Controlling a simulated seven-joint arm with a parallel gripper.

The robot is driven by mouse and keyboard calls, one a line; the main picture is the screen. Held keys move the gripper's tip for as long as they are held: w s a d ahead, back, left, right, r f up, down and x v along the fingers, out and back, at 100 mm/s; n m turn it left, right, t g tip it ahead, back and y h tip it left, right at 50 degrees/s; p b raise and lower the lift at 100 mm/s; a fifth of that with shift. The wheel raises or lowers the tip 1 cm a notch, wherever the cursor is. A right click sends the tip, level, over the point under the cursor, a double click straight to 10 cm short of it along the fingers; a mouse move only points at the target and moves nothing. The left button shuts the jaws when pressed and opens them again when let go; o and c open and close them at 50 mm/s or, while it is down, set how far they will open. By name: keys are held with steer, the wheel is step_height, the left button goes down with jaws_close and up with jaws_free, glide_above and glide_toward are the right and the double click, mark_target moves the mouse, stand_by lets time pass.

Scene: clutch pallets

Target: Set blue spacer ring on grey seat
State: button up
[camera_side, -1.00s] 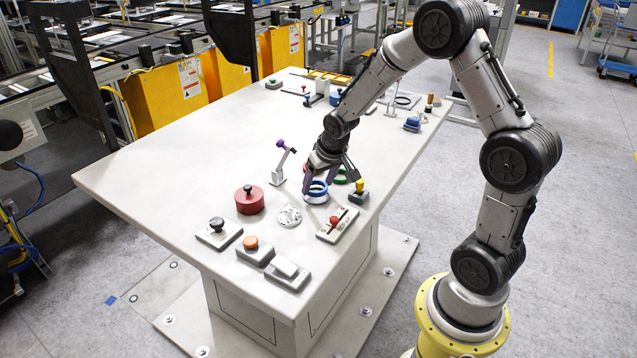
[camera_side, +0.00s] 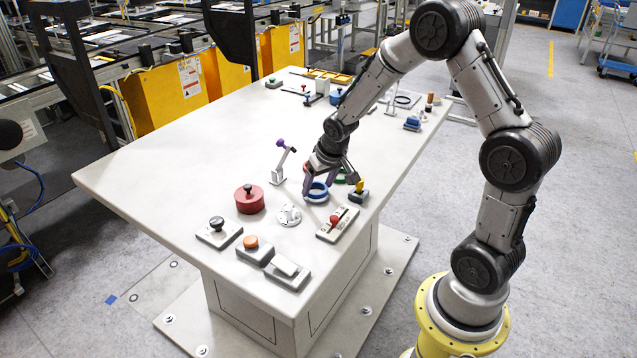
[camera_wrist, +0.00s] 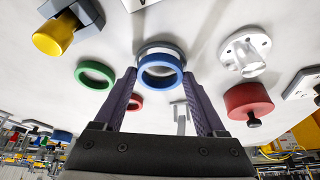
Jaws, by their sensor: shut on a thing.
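The blue spacer ring (camera_wrist: 160,84) is between the purple fingers of my gripper (camera_wrist: 160,74) in the wrist view, with a fingertip on each side. My gripper is shut on it. The ring also shows low over the table in the side view (camera_side: 316,198). A grey ring-shaped seat (camera_wrist: 160,44) shows just behind the blue ring in the wrist view, partly hidden by it. The two overlap in that view; whether they touch, I cannot tell.
A green ring (camera_wrist: 95,74) lies close by. A white flanged disc with a post (camera_side: 289,216), a red lidded pot (camera_side: 249,200), a purple-topped lever (camera_side: 280,172) and a red-knobbed block (camera_side: 337,224) stand around. The table's left part is clear.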

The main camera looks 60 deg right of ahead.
steer(key=shift+f, duration=0.25)
steer(key=shift+r, duration=0.8)
steer(key=shift+f, duration=0.95)
stand_by(1.0)
steer(key=o, duration=1)
steer(key=shift+o, duration=0.2)
steer(key=v, duration=1.1)
